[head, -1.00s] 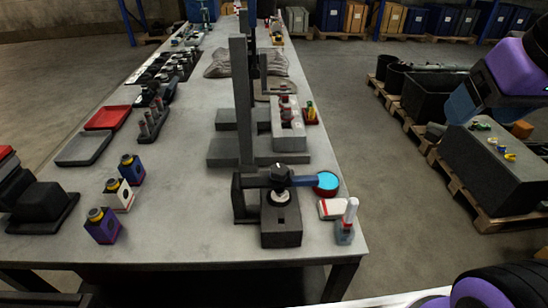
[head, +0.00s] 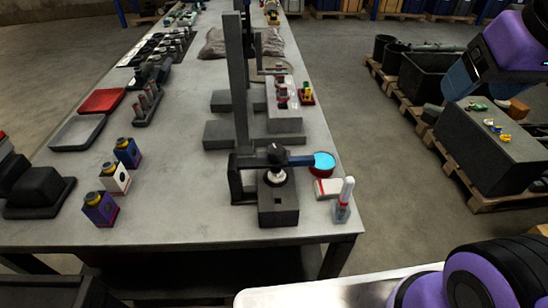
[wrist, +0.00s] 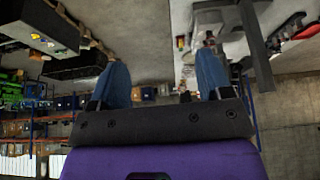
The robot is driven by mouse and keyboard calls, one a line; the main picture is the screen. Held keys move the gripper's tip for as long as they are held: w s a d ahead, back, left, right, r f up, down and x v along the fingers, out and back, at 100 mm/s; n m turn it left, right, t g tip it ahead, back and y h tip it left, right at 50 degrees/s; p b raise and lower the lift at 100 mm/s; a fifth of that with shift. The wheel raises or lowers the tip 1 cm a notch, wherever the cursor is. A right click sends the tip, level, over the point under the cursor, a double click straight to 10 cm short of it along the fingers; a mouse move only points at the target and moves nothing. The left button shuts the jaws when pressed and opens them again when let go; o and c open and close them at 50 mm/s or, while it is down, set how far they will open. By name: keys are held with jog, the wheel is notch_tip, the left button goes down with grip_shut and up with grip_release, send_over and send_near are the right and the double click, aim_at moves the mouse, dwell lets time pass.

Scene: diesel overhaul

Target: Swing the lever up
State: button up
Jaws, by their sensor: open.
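The lever (head: 300,161) is a short blue bar with a dark hub. It lies roughly level on a black block fixture (head: 278,204) near the front right of the table and points right. A cyan-topped red round tin (head: 322,165) is close to the lever's tip; whether they touch is unclear. My gripper (wrist: 162,80) is in the wrist view with its two blue fingers wide apart and nothing between them. My purple arm is at the upper right of the head view, away from the lever. The lever cannot be made out in the wrist view.
A tall grey post (head: 238,85) stands just behind the fixture. A red-and-white box (head: 327,188) and a small white-topped bottle (head: 343,200) stand at its right. A pallet with a dark block (head: 490,150) is on the floor at right.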

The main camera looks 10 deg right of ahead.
jog(key=shift+w+a, duration=0.1)
jog(key=shift+w, duration=0.05)
jog(key=c, duration=0.4)
jog(key=n+g, duration=0.5)
jog(key=n, duration=1.3)
send_over(302, 158)
notch_tip(302, 158, down, 18)
jog(key=shift+c, duration=0.2)
notch_tip(302, 158, down, 11)
jog(key=shift+r, duration=0.2)
grip_shut()
